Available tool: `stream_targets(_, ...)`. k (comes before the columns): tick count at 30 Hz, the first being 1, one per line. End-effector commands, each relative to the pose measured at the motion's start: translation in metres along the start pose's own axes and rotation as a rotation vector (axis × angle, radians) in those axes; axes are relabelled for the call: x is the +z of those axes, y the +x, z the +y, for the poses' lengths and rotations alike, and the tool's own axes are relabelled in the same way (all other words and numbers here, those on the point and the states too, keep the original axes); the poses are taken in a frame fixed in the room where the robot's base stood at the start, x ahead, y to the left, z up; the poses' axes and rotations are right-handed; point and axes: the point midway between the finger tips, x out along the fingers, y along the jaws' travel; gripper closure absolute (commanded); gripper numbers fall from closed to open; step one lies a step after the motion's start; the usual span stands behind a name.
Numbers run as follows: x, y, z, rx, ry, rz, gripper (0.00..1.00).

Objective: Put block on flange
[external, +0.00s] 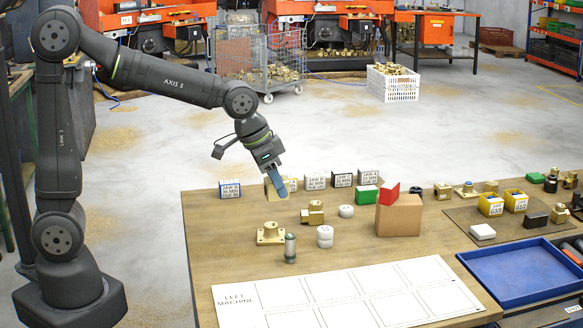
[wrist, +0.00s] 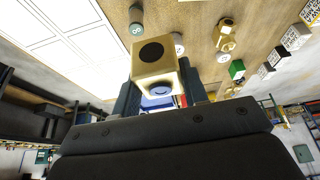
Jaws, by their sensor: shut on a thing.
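My gripper (external: 275,178) hangs over the back left of the wooden table, tilted downward, and is shut on a brass block (external: 271,192). In the wrist view the block (wrist: 167,72) sits between both fingers (wrist: 158,88), with a round dark hole on one face and a blue-rimmed opening on another. The brass flange (external: 270,234) lies on the table, in front of and below the block, with its collar facing up. The block is in the air, apart from the flange. I cannot make out the flange in the wrist view.
A grey-green cylinder (external: 290,248) stands close to the flange's right. Labelled blocks (external: 314,183) line the back edge. A cardboard box (external: 399,215) and a white grid sheet (external: 345,296) are nearby.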

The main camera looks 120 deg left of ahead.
Motion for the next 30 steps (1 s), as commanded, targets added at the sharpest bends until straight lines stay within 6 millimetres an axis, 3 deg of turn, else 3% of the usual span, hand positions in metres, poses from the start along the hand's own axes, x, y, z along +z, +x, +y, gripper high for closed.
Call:
stream_targets(6,0.028,-0.013,0.019,0.009,0.02,0.004,1.0)
stream_targets(10,0.033,-0.011,0.016,0.009,0.021,0.002,1.0)
stream_targets(24,0.025,0.053,-0.069,0.009,0.017,0.0,1.0)
stream_targets(30,0.021,0.065,-0.086,0.009,0.021,0.003,1.0)
